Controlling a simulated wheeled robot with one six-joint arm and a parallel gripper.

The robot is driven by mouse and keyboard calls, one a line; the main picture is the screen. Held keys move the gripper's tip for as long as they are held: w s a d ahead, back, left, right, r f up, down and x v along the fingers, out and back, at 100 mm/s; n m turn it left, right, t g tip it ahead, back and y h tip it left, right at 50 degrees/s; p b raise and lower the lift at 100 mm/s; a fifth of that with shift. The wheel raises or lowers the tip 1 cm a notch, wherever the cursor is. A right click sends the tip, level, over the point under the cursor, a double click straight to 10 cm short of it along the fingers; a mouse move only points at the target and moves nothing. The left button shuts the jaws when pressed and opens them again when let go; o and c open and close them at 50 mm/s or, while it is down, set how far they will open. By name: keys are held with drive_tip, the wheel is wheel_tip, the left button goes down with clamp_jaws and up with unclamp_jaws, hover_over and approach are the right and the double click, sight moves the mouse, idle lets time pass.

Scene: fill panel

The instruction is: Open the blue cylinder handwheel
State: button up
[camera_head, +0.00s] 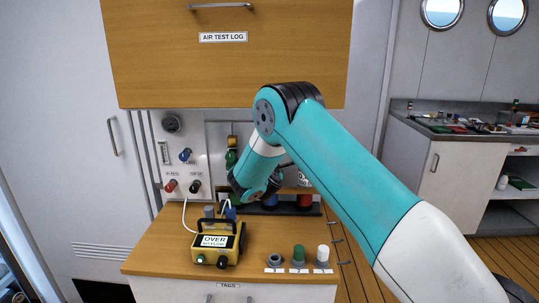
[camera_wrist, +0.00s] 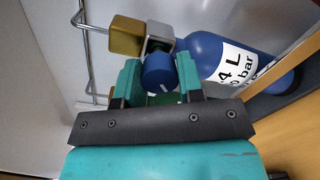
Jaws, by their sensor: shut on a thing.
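The blue cylinder (camera_wrist: 205,50) carries a white label and fills the upper right of the wrist view. Its neck meets a metal valve block (camera_wrist: 160,34) with a brass-coloured end. The blue handwheel (camera_wrist: 158,74) sits in front of this block. My gripper (camera_wrist: 160,80) has one teal finger on each side of the handwheel and is shut on it. In the head view my arm hides much of the cylinders, and the handwheel cannot be made out.
A yellow meter marked OVER (camera_head: 214,241) stands on the wooden counter (camera_head: 160,258). Grey, green and white tag pieces stand at its front right. A wall panel with gauge and knobs (camera_head: 182,150) is at left. A wooden cabinet (camera_head: 225,70) hangs above my arm.

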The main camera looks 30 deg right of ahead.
drive_tip(key=n+p, duration=0.2)
drive_tip(key=n, duration=0.3)
drive_tip(key=shift+a+p, duration=0.15)
drive_tip(key=shift+p, duration=0.15)
drive_tip(key=shift+n, duration=0.3)
drive_tip(key=o, duration=0.9)
drive_tip(key=b+v, duration=1)
drive_tip(key=v, duration=0.7)
drive_tip(key=shift+s+f, duration=0.15)
drive_tip(key=shift+f, duration=0.05)
